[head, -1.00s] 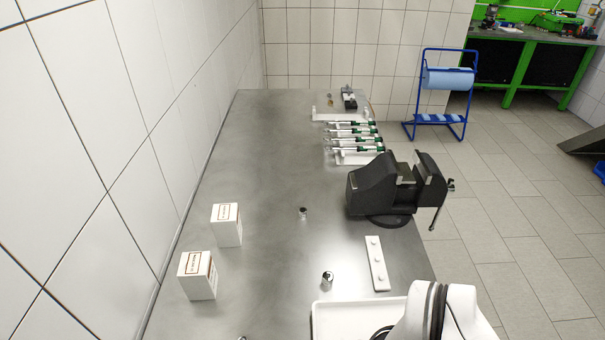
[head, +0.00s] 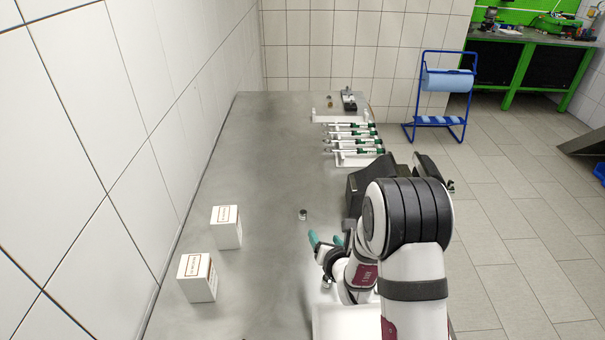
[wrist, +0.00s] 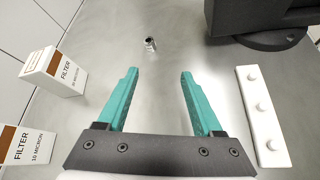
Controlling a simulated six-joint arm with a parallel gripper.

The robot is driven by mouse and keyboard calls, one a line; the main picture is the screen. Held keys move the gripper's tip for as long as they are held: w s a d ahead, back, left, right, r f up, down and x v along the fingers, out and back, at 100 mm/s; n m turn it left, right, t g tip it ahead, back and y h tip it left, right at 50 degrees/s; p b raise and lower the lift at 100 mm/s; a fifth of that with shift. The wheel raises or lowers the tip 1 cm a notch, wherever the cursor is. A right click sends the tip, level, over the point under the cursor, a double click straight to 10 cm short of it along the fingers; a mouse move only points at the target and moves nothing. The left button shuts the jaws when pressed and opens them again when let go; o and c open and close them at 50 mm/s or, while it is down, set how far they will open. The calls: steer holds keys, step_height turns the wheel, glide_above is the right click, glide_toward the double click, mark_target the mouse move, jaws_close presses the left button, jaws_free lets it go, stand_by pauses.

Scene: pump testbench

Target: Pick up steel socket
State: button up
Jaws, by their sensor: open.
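A small steel socket (head: 303,213) stands on the grey bench, left of the vise. It also shows in the wrist view (wrist: 150,43), beyond the fingertips and near the line between them. My gripper (head: 326,238) has teal fingers, spread apart with nothing between them; they also show in the wrist view (wrist: 158,74). The fingertips are on the near side of that socket and apart from it.
A dark vise (wrist: 266,18) stands to the right, beside a white strip with pegs (wrist: 262,112). Two white filter boxes (head: 226,227) (head: 198,277) stand on the left. A white tray (head: 335,322) is partly behind my arm. The bench's (head: 260,150) far left is clear.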

steer(key=n, duration=0.1)
steer(key=a+f+n, duration=0.1)
steer(key=n, duration=0.1)
steer(key=w+f+n+t+y, duration=0.1)
steer(key=shift+a+n, duration=0.4)
glide_toward(304, 215)
steer(key=x, duration=0.3)
steer(key=shift+w+a+f, duration=0.1)
steer(key=shift+a+f, duration=0.15)
steer(key=shift+f, duration=0.15)
steer(key=x, duration=0.5)
steer(key=shift+w+d+r, duration=0.1)
steer(key=shift+w, duration=0.45)
jaws_close()
